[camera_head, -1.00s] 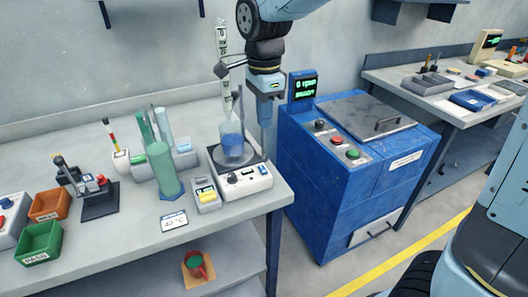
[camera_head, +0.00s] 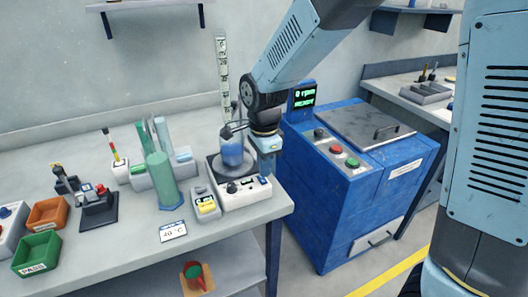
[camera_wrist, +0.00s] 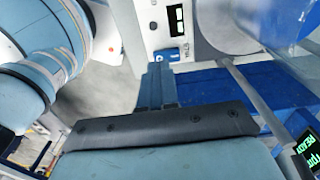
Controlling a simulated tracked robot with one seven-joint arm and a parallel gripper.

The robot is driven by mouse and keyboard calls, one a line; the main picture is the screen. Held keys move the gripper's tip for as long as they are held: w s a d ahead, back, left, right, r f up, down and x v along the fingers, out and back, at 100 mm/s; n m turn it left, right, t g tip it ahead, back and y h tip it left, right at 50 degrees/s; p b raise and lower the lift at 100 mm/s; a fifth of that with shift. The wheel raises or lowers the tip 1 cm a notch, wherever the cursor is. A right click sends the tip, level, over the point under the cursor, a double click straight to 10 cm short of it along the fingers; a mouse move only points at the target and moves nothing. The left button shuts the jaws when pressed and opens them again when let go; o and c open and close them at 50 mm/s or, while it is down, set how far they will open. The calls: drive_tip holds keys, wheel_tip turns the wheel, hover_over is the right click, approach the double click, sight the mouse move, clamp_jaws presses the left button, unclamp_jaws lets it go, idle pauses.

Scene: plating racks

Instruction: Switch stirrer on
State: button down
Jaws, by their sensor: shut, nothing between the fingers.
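The stirrer (camera_head: 240,197) is a white box with a dark round plate, a black knob and a small display on its front. It stands near the bench's right front corner. A beaker of blue liquid (camera_head: 232,154) is on its plate. My gripper (camera_head: 266,177) is shut and empty, its fingertips pointing down at the stirrer's front right end. In the wrist view, the closed fingers (camera_wrist: 158,75) are beside a small blue switch (camera_wrist: 167,56) on the white stirrer (camera_wrist: 152,22). I cannot tell whether the fingertips touch it.
A small grey device with a yellow screen (camera_head: 206,205) stands left of the stirrer. A temperature card (camera_head: 173,232), a rack with a tall green cylinder (camera_head: 161,180) and bins are further left. A blue cabinet (camera_head: 345,205) with buttons stands right of the bench, across a narrow gap.

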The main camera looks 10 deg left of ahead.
sight(262, 180)
drive_tip(key=shift+f, duration=1.05)
